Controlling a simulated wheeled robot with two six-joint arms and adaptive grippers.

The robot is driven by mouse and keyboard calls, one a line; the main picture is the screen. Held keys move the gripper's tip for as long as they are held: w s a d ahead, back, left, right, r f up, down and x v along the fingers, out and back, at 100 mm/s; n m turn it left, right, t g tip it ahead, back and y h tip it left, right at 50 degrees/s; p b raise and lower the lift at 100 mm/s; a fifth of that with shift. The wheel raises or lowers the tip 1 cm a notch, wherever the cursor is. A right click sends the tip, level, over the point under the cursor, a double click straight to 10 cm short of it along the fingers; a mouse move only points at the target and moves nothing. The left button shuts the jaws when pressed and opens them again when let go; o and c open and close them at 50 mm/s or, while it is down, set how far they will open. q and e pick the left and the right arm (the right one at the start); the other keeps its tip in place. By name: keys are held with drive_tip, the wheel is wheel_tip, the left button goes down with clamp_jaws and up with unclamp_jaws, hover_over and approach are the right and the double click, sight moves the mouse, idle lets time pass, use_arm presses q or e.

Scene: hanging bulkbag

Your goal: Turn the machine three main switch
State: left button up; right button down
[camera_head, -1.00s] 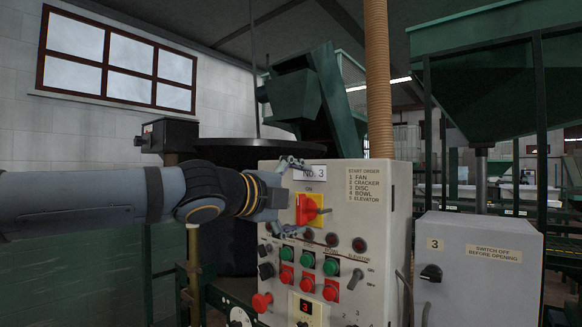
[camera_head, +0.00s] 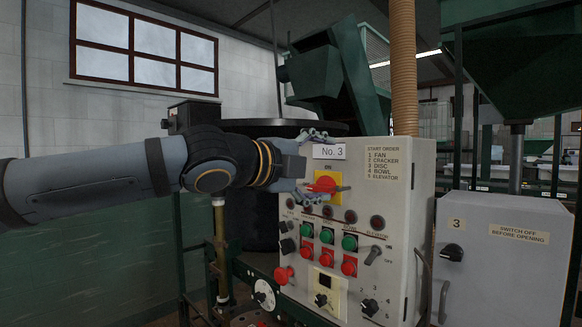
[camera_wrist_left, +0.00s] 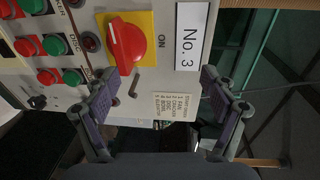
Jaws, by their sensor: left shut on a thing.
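The machine three main switch is a red rotary handle (camera_head: 323,185) on a yellow plate, below the "No. 3" label on the grey control panel (camera_head: 400,215). In the left wrist view the red handle (camera_wrist_left: 126,45) lies crosswise to the panel's upright, with the "ON" mark beside it. The wrist view shows the fingers (camera_wrist_left: 160,78) spread, so the contact is unclear there. My right gripper is not in view.
Green and red push buttons (camera_head: 327,236), dark lamps and small selectors sit below the switch. A grey cabinet (camera_head: 500,260) marked 3 with a black knob stands at the right. A corrugated hose (camera_head: 403,70) rises behind the panel.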

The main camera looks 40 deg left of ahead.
use_arm(q)
drive_tip(key=s+b, duration=0.2)
drive_tip(key=s, duration=0.8)
drive_tip(key=shift+s+a+r, duration=0.25)
drive_tip(key=shift+s+r, duration=0.05)
drive_tip(key=shift+r, duration=0.15)
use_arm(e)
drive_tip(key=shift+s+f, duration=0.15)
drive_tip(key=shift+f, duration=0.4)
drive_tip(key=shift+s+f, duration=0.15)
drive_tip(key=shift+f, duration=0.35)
use_arm(q)
drive_tip(key=shift+s+r, duration=0.1)
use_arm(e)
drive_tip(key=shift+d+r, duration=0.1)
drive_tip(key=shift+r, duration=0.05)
